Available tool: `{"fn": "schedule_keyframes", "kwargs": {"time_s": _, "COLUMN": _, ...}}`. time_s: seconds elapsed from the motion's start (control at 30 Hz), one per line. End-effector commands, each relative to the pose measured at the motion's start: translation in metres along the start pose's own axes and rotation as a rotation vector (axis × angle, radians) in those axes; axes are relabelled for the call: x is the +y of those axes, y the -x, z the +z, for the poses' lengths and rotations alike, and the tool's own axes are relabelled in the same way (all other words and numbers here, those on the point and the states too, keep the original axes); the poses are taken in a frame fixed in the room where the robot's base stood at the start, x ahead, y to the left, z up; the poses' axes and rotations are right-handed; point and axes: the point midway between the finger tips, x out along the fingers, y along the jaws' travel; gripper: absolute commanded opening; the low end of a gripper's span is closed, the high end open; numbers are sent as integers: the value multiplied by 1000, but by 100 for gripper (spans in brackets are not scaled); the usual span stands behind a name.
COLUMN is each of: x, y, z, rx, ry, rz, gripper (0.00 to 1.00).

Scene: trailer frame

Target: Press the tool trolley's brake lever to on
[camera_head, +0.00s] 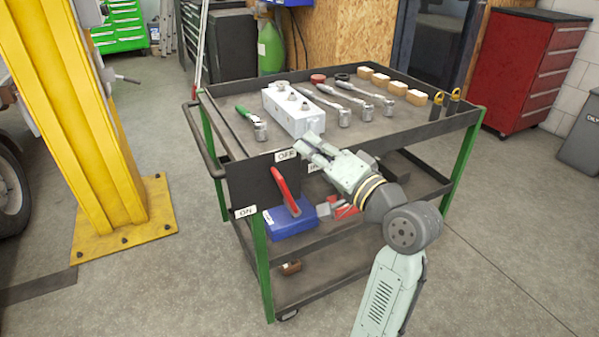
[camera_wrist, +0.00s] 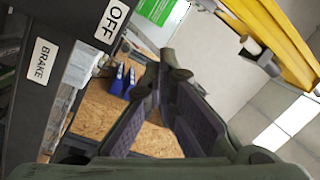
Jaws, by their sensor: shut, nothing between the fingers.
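The tool trolley (camera_head: 228,148) has a dark brake panel (camera_head: 250,185) at its near left corner. The red brake lever (camera_head: 285,190) slants on it, upper end just below the OFF label (camera_head: 286,155). The ON label (camera_head: 245,212) sits at the panel's lower left. My gripper (camera_head: 306,143) is shut and empty, just right of the OFF label and above the lever, not visibly touching it. In the wrist view my fingers (camera_wrist: 166,78) point past the panel; the OFF label (camera_wrist: 112,20) and BRAKE label (camera_wrist: 42,62) show left, the lever does not.
The trolley top holds a white block (camera_head: 292,110), a green-handled tool (camera_head: 252,123) and several other tools. A blue box (camera_head: 290,218) lies on the shelf behind the lever. A yellow post (camera_head: 85,120) stands left. Floor in front of the trolley's left side is clear.

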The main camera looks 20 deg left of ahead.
Motion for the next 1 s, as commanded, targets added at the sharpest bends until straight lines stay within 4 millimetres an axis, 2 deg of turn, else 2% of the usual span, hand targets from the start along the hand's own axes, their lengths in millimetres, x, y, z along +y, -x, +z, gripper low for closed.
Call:
{"fn": "schedule_keyframes", "kwargs": {"time_s": 0.03, "x": 20, "y": 22, "z": -6, "rx": -21, "ry": -68, "rz": 40, "gripper": 0}}
{"fn": "schedule_keyframes", "kwargs": {"time_s": 0.13, "x": 43, "y": 55, "z": -6, "rx": -66, "ry": -174, "rz": 88, "gripper": 0}}
{"fn": "schedule_keyframes", "kwargs": {"time_s": 0.2, "x": 53, "y": 71, "z": -5, "rx": -88, "ry": -221, "rz": 107, "gripper": 0}}
{"fn": "schedule_keyframes", "kwargs": {"time_s": 0.33, "x": 61, "y": 86, "z": -3, "rx": -109, "ry": -264, "rz": 124, "gripper": 0}}
{"fn": "schedule_keyframes", "kwargs": {"time_s": 0.77, "x": 61, "y": 82, "z": -1, "rx": -113, "ry": -267, "rz": 125, "gripper": 0}}
{"fn": "schedule_keyframes", "kwargs": {"time_s": 0.87, "x": 62, "y": 70, "z": 0, "rx": -116, "ry": -267, "rz": 123, "gripper": 0}}
{"fn": "schedule_keyframes", "kwargs": {"time_s": 1.0, "x": 64, "y": 44, "z": 4, "rx": -117, "ry": -269, "rz": 123, "gripper": 0}}
